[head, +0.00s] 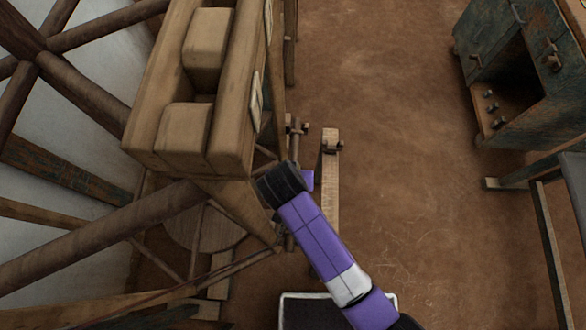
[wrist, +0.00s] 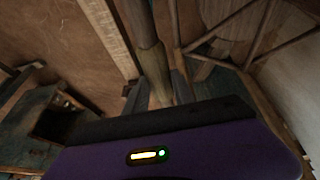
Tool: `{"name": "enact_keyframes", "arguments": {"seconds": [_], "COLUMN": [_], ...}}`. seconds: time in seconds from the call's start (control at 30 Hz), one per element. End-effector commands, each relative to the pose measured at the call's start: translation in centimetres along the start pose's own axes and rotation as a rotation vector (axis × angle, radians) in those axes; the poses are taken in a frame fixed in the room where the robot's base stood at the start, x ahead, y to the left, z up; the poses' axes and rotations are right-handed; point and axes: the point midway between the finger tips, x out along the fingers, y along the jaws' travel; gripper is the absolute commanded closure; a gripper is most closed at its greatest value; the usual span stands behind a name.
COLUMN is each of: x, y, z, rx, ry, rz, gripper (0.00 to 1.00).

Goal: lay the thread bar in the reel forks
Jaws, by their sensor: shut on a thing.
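My gripper (wrist: 156,93) is shut on a brown wooden bar (wrist: 154,66), which looks like the thread bar. The bar runs away from the dark fingers toward the top of the wrist view. In the head view my purple arm covers the gripper, and a short piece of what may be the same bar (head: 290,242) shows beside the arm. Two notched wooden tops, which look like the reel forks, stand just beyond the arm's end: one on the right (head: 331,142) and one on the left (head: 297,129). I cannot tell the bar's height over them.
The loom's heavy timber frame (head: 222,92) stands close on the left, with slanting poles (head: 110,235) below it. A worn green cabinet (head: 500,50) stands at the upper right, and a grey table (head: 565,165) at the right edge. The earth floor (head: 410,120) between is clear.

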Motion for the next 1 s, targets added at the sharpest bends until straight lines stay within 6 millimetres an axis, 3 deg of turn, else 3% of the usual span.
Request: {"name": "enact_keyframes", "arguments": {"seconds": [0.3,0.33,0.47,0.8,1.0], "x": [0.1,0.1,0.1,-0.1,-2.2], "y": [0.0,0.0,0.0,0.0,0.1], "z": [0.0,0.0,0.0,0.0,-1.1], "rx": [0.000,0.000,0.000,0.001,0.002], "ry": [0.001,0.001,0.001,0.000,0.004], "rz": [-0.001,-0.001,0.000,0.000,-0.003], "gripper": [1.00,0.68,0.44,0.44,0.44]}}
